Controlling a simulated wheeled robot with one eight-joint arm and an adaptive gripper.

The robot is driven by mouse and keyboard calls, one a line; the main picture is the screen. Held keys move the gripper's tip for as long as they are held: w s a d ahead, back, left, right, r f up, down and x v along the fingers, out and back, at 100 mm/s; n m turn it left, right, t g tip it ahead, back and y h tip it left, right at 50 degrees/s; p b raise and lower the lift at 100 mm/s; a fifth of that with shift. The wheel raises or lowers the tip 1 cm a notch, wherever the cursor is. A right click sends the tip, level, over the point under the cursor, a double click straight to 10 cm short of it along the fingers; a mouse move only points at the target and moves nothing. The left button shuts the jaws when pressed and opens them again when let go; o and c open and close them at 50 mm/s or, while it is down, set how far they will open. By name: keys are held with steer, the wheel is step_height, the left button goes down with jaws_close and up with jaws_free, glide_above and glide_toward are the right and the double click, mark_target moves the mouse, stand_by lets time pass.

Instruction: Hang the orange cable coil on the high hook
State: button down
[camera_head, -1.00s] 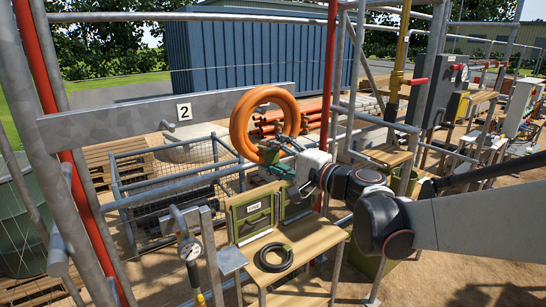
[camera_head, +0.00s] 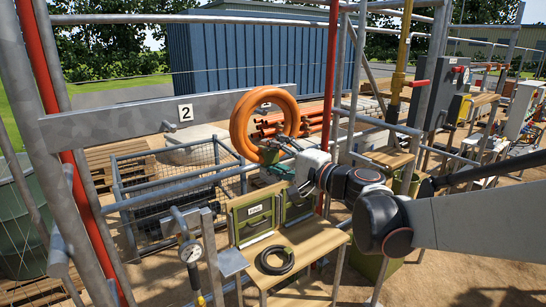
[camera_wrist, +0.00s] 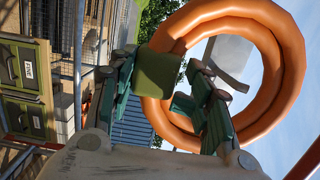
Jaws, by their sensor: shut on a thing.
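The orange cable coil (camera_head: 291,110) hangs upright in the air in front of the right end of a grey horizontal board (camera_head: 120,122). My gripper (camera_head: 278,158) is at the coil's lower right and is shut on a green block-like piece at the coil's lower edge. In the wrist view, my gripper (camera_wrist: 160,72) has its green fingers on either side of this piece, and the coil (camera_wrist: 290,60) loops behind and to the right. A pale plate (camera_wrist: 230,55) shows through the coil's opening. I cannot make out the high hook; the coil covers that end of the board.
The board has a white "2" label (camera_head: 185,112). Below are a wire-mesh cage (camera_head: 150,205), green drawers (camera_head: 253,220) and a wooden bench (camera_head: 310,245) with a black coil (camera_head: 274,260). A red vertical pole (camera_head: 329,90) stands just right of the coil.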

steer(key=shift+w+d+b+x, duration=0.15)
steer(key=shift+b+x, duration=0.1)
steer(key=shift+x, duration=0.85)
steer(key=shift+w+d+b+x, duration=0.1)
steer(key=shift+b+x, duration=0.1)
steer(key=shift+x, duration=0.85)
steer(key=shift+f, duration=0.1)
steer(key=shift+f+b, duration=0.55)
steer(key=shift+b, duration=0.05)
steer(key=c, duration=0.6)
jaws_free()
steer(key=o, duration=0.5)
